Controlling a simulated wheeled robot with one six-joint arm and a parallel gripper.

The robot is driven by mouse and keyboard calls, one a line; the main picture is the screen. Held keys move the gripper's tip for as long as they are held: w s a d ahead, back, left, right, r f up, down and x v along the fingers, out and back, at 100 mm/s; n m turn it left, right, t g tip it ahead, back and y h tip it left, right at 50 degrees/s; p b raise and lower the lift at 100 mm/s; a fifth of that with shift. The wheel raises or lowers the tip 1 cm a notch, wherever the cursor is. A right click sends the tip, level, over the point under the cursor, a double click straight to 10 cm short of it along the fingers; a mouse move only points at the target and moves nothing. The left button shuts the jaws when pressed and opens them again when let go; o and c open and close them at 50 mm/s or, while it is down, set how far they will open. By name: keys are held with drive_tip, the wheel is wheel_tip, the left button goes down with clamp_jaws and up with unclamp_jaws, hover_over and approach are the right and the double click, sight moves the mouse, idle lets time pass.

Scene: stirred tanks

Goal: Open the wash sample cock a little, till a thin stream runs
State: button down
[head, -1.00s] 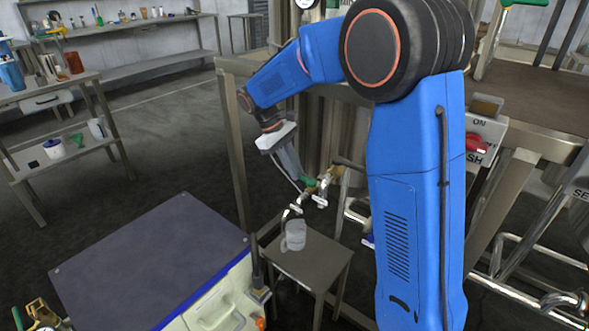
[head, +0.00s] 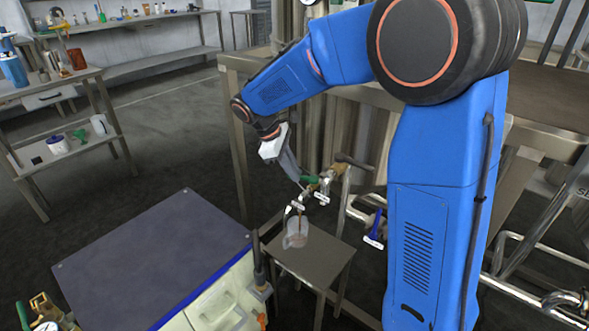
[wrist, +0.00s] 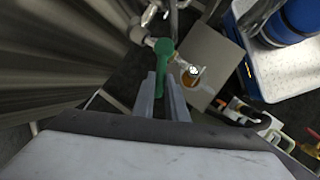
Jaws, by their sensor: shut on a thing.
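The sample cock has a green lever handle (head: 311,180), with a brass and metal body and white tags hanging by it. My gripper (head: 302,184) is at the handle. In the wrist view, the two grey fingers of my gripper (wrist: 164,88) stand on either side of the lower end of the green handle (wrist: 163,58) and are shut on it. A clear beaker (head: 295,240) stands under the curved spout on a small stand. A brownish streak shows below the spout. In the wrist view, the beaker (wrist: 190,76) has amber liquid inside; the stream's thickness cannot be told.
The small metal stand (head: 318,262) bears the beaker. A dark-topped cabinet (head: 150,255) stands at front left. A blue-handled valve (head: 375,226) with a white tag is to the right, near pipes. The floor behind the cabinet is clear.

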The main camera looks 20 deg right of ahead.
drive_tip(key=shift+s+a+n, duration=0.1)
drive_tip(key=shift+s+n, duration=0.1)
drive_tip(key=shift+n, duration=0.3)
drive_tip(key=c, duration=1.8)
unclamp_jaws()
drive_tip(key=shift+o, duration=0.2)
drive_tip(key=v, duration=1.7)
drive_tip(key=shift+s+r, duration=0.25)
drive_tip(key=shift+s, duration=0.15)
drive_tip(key=shift+a, duration=0.1)
